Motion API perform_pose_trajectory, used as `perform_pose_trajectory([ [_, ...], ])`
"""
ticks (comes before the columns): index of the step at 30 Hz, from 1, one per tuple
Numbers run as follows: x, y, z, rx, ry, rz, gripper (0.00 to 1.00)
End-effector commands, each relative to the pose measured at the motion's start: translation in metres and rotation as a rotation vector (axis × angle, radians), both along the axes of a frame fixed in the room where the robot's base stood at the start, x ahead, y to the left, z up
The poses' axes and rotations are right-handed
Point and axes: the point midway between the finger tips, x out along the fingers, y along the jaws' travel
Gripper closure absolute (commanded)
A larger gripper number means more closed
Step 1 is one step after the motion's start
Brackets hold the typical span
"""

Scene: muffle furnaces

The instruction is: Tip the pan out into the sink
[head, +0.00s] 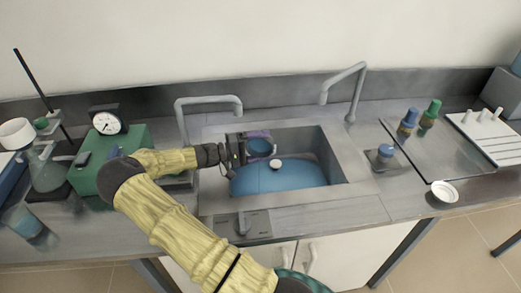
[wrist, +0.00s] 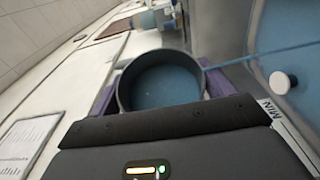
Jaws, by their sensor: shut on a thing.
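My gripper (head: 245,147) is over the left part of the sink (head: 358,178). Its purple fingers are shut on a dark round pan (wrist: 122,90), one at either side of it. In the head view the pan (head: 262,155) is small and partly hidden by my gripper. Blue shows inside the pan in both views. A thin blue streak runs from the pan's rim to the right in the wrist view; I cannot tell for sure whether it is pouring liquid. Blue covers much of the sink's inside, with a white round knob (head: 275,163) there. The pan's exact tilt is unclear.
Two grey taps (head: 208,100) (head: 357,90) stand behind the sink. A green box with a dial gauge (head: 107,122) and glassware are at left. A tray (head: 440,150), capped bottles (head: 408,122) and a white dish (head: 444,191) are at right. Counter right of the sink is partly bare.

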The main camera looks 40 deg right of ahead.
Motion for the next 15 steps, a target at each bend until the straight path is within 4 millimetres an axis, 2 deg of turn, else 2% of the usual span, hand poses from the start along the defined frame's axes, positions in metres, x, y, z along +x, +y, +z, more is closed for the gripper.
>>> perform_pose_trajectory([
  [15, 0.0006, 0.0010, -0.0041, -0.151, -0.134, 0.001, 0.42],
])
